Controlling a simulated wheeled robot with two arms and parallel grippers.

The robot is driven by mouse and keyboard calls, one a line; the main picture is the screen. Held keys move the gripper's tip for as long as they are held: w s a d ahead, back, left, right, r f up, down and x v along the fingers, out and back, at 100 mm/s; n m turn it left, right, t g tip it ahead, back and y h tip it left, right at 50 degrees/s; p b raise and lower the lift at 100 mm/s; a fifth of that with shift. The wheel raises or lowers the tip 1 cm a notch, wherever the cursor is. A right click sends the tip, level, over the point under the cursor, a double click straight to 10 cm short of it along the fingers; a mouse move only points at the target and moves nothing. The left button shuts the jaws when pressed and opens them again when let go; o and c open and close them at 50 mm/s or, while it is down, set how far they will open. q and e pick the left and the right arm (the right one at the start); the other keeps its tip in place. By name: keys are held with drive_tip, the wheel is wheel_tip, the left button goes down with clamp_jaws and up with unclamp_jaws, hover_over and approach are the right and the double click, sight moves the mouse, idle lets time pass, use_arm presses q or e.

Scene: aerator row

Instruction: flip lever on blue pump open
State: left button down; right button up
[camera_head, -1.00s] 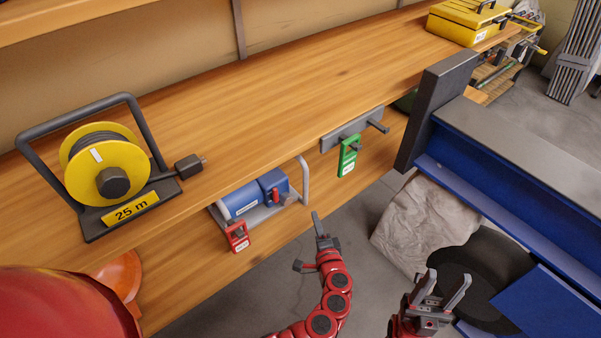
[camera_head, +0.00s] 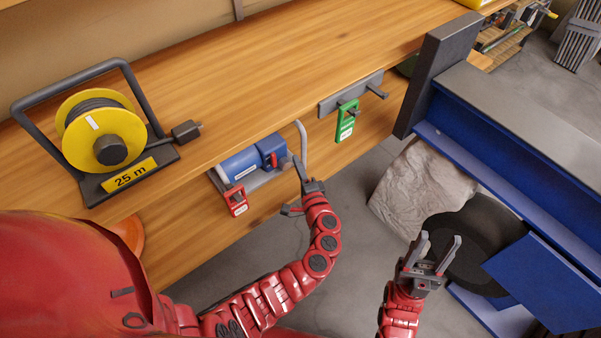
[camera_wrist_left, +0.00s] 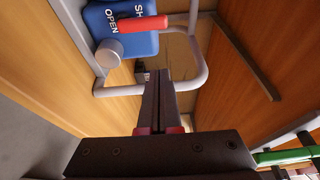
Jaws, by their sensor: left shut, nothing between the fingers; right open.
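The blue pump (camera_head: 242,165) sits on a grey shelf under the wooden bench, with a grey pipe at its right. Its red lever (camera_head: 272,160) is on the blue end box. In the left wrist view the red lever (camera_wrist_left: 143,24) lies sideways across the box, beside the word OPEN and a partly covered word starting SH. My left gripper (camera_head: 298,165) is shut and empty, just right of the lever. In the left wrist view its fingertips (camera_wrist_left: 158,78) are below the lever, apart from it. My right gripper (camera_head: 438,245) is open and empty, away from the pump.
A red tag (camera_head: 236,200) hangs in front of the pump shelf, and a green tag (camera_head: 346,120) hangs from a grey rail to its right. The grey pipe (camera_head: 302,145) stands close to my left fingers. A yellow cable reel (camera_head: 105,135) stands on the bench.

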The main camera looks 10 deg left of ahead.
sight(274, 160)
use_arm(q)
drive_tip(key=a, duration=0.1)
drive_tip(key=w+a, duration=0.1)
drive_tip(key=a, duration=0.2)
drive_tip(key=shift+w, duration=0.25)
drive_tip(key=shift+s+a, duration=0.35)
drive_tip(key=shift+s, duration=0.1)
